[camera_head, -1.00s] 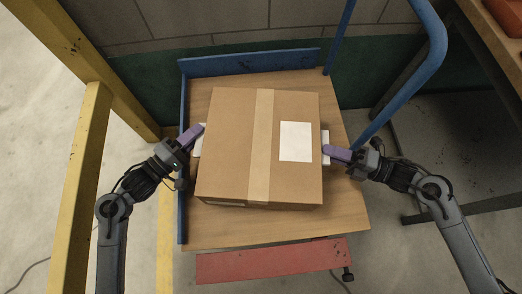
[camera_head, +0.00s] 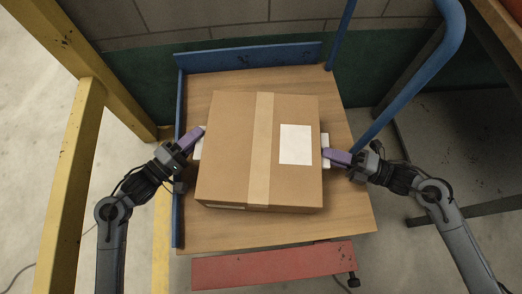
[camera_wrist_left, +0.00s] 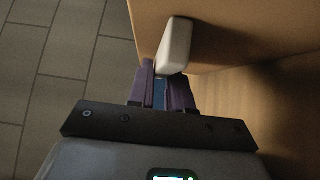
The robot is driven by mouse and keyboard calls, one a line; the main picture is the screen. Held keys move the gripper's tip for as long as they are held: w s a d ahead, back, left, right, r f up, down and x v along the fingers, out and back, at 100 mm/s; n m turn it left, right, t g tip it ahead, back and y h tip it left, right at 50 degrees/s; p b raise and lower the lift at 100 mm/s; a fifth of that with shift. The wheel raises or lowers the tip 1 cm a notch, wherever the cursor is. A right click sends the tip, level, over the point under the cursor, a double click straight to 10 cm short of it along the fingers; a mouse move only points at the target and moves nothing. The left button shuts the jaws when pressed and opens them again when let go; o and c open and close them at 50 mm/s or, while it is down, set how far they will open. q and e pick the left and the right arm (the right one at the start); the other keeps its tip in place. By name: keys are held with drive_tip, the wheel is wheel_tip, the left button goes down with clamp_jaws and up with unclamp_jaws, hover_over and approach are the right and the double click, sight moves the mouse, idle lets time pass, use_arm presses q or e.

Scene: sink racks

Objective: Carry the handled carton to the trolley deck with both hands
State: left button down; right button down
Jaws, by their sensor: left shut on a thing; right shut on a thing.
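The brown handled carton (camera_head: 233,150) has a tan tape strip and a white label on top. It is over the wooden trolley deck (camera_head: 270,233), inside the deck's edges; I cannot tell whether it touches the deck. My left gripper (camera_head: 198,136) is shut on the white handle (camera_head: 198,152) on the carton's left side. In the left wrist view the purple fingers (camera_wrist_left: 163,88) meet that white handle (camera_wrist_left: 175,45), on the carton's side (camera_wrist_left: 235,30). My right gripper (camera_head: 328,153) is shut on the white handle (camera_head: 325,140) on the right side.
The deck has a blue rim (camera_head: 245,58) at the back and left. A blue tube handle (camera_head: 408,95) rises at the right. Yellow posts (camera_head: 68,190) stand at the left. A red bar (camera_head: 272,266) lies at the deck's front. A bench stands at far right.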

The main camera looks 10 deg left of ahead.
use_arm(q)
drive_tip(key=shift+f, duration=0.2)
use_arm(e)
drive_tip(key=shift+f, duration=0.2)
use_arm(q)
drive_tip(key=c, duration=1)
unclamp_jaws()
drive_tip(key=shift+w, duration=0.1)
drive_tip(key=shift+c, duration=0.2)
use_arm(e)
drive_tip(key=c, duration=1.1)
unclamp_jaws()
drive_tip(key=shift+w, duration=0.1)
use_arm(q)
drive_tip(key=v, duration=1)
drive_tip(key=shift+s+a+f, duration=0.1)
drive_tip(key=shift+s+a, duration=0.15)
use_arm(e)
drive_tip(key=shift+d, duration=0.35)
drive_tip(key=v, duration=1)
drive_tip(key=shift+d, duration=0.15)
use_arm(q)
drive_tip(key=shift+s+a, duration=0.4)
drive_tip(key=shift+s, duration=0.15)
use_arm(e)
drive_tip(key=shift+s+d, duration=0.3)
drive_tip(key=shift+d, duration=0.15)
